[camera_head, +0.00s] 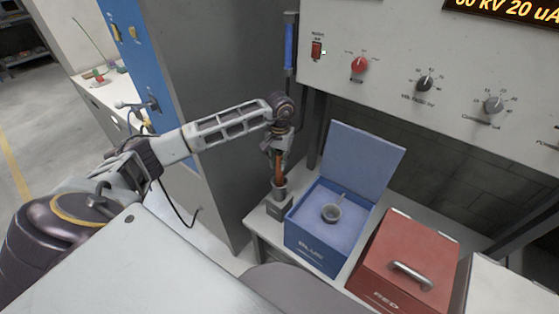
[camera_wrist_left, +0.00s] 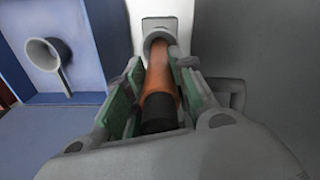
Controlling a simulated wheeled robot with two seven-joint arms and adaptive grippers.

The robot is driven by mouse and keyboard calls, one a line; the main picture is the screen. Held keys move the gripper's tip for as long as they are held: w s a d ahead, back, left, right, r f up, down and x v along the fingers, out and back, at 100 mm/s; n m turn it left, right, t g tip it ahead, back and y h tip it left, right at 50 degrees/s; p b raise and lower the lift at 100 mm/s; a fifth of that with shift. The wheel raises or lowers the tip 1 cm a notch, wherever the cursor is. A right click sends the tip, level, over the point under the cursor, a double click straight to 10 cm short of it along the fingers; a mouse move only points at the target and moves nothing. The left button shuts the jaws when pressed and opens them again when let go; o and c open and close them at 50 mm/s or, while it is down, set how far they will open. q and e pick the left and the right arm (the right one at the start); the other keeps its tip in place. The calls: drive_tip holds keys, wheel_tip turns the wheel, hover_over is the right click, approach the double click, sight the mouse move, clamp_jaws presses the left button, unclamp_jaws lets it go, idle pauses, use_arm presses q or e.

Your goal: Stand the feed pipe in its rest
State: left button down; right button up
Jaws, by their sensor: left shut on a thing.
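The feed pipe (camera_head: 279,171) is orange-brown and stands near upright below my left gripper (camera_head: 279,151). In the left wrist view the pipe (camera_wrist_left: 159,75) has a black near end and lies between the green-padded fingers of my left gripper (camera_wrist_left: 155,105), which is shut on it. The rest (camera_head: 278,205) is a small grey block with a round cup on the bench corner. The pipe's lower end meets the cup of the rest (camera_wrist_left: 158,24) and appears inside its rim; how deep it sits is hidden. My right gripper is not in view.
A blue bin (camera_head: 312,250) with its lid raised stands right of the rest, holding a grey scoop (camera_head: 331,213). A closed red bin (camera_head: 405,260) is further right. A grey cabinet (camera_head: 205,100) stands left; a control panel (camera_head: 430,60) hangs above.

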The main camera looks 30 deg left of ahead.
sight(279, 172)
use_arm(q)
drive_tip(key=shift+f+b, duration=0.6)
drive_tip(key=shift+f, duration=0.15)
drive_tip(key=shift+f+b, duration=0.65)
drive_tip(key=shift+f, duration=0.1)
drive_tip(key=shift+f+b, duration=1.5)
drive_tip(key=shift+f, duration=0.3)
drive_tip(key=c, duration=1.1)
unclamp_jaws()
drive_tip(key=shift+r, duration=4)
